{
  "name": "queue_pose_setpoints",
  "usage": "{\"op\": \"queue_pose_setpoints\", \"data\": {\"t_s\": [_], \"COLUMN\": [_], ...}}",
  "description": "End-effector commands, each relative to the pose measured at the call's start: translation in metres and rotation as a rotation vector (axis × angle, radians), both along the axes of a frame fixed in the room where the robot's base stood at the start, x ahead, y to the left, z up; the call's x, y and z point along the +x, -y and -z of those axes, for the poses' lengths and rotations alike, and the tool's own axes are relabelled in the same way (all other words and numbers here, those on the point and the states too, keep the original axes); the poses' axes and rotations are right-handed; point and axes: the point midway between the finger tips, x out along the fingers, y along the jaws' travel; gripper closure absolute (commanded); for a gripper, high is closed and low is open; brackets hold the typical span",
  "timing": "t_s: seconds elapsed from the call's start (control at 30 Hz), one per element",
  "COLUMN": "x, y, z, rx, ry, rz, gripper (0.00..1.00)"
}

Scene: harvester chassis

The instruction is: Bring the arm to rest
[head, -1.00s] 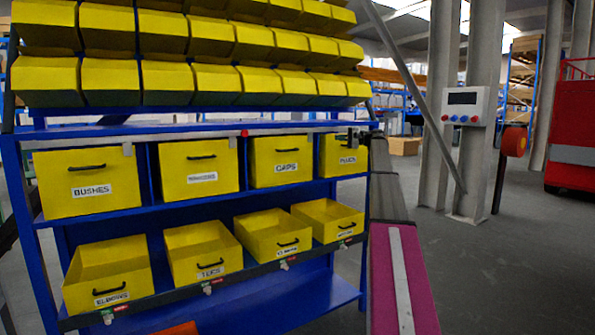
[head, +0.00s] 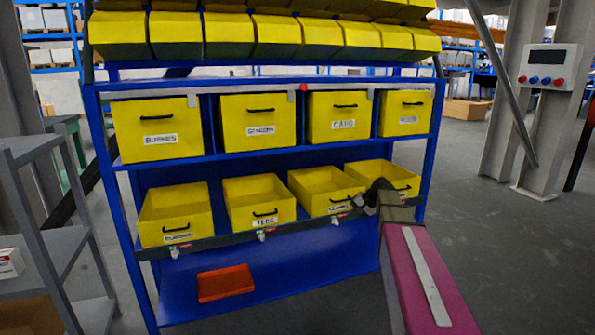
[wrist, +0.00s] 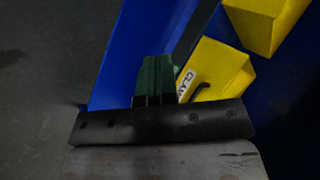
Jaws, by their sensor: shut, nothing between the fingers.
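My arm reaches in from the lower right of the head view, with its magenta link (head: 425,275) in front. My gripper (head: 368,200) is at the lower bin row of the blue rack (head: 270,265), near the front of the clamps bin (head: 318,187) and the rightmost lower bin (head: 375,173). I cannot tell whether it touches them. In the wrist view my gripper (wrist: 155,62) shows as dark green fingers, shut together with nothing between them. The clamps bin (wrist: 215,72) is just right of the fingers there.
Yellow bins such as the bushes bin (head: 157,118) fill the upper shelf. An orange tray (head: 225,283) lies on the bottom shelf. A grey shelf unit (head: 50,235) stands at left. A pillar with a control box (head: 551,67) is at right. Floor right of the rack is clear.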

Motion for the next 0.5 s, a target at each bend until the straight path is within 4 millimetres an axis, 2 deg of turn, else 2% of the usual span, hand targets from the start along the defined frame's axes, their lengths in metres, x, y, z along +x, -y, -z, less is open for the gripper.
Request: {"op": "queue_pose_setpoints", "data": {"t_s": [0.03, 0.17, 0.2, 0.3, 0.4, 0.5], "x": [-0.037, -0.104, -0.126, -0.181, -0.225, -0.255], "y": [-0.013, -0.030, -0.034, -0.040, -0.042, -0.041], "z": [0.023, 0.073, 0.086, 0.115, 0.134, 0.145], "rx": [-0.058, -0.220, -0.271, -0.400, -0.511, -0.591], "ry": [-0.021, -0.061, -0.073, -0.097, -0.113, -0.123], "rz": [-0.023, -0.095, -0.121, -0.192, -0.259, -0.313], "gripper": [1.00, 1.00, 1.00, 1.00, 1.00, 1.00]}}
